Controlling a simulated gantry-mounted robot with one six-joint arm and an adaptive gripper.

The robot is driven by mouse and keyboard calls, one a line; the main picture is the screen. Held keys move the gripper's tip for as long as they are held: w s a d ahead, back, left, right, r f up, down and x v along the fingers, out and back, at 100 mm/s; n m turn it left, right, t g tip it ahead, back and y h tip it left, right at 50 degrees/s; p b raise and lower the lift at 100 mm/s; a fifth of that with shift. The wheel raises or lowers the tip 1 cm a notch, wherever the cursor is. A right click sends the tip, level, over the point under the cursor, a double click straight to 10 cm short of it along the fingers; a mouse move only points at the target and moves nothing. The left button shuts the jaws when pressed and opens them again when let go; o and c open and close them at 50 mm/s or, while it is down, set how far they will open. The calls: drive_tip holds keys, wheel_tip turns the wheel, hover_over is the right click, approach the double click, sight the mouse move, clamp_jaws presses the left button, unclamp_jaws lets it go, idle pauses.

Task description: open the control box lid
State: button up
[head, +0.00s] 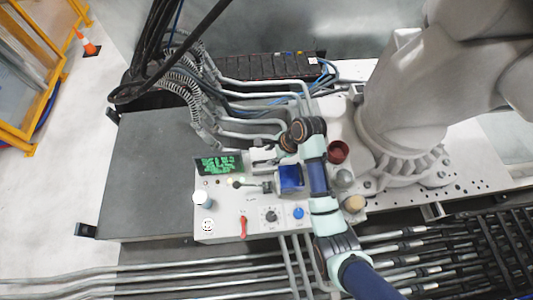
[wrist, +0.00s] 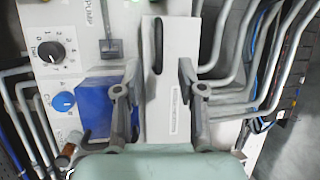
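The white control box (head: 225,215) lies below my arm in the head view, with its panel facing up. A narrow white raised plate (wrist: 170,95) with a dark slot and a small label is on it in the wrist view; I cannot tell if this is the lid or whether it is shut. My gripper (wrist: 156,64) is open, one finger over the panel left of the plate and one at its right side. No clear grip shows. In the head view my gripper (head: 263,158) is partly hidden among the box's parts.
A blue block (head: 290,179) stands beside my gripper, also in the wrist view (wrist: 100,103). A display (head: 219,165), red switch (head: 243,227), black knob (head: 270,215) and blue knob (head: 298,213) are close by. Grey pipes (head: 270,104) run behind; a grey cabinet top (head: 145,180) is clear at left.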

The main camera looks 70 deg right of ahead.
sight(263, 161)
drive_tip(key=x, duration=0.2)
drive_tip(key=b+x, duration=0.1)
drive_tip(key=x, duration=0.4)
drive_tip(key=shift+s+d+f+b, duration=0.15)
drive_tip(key=shift+s+f+b, duration=0.1)
drive_tip(key=shift+f+b, duration=0.2)
clamp_jaws()
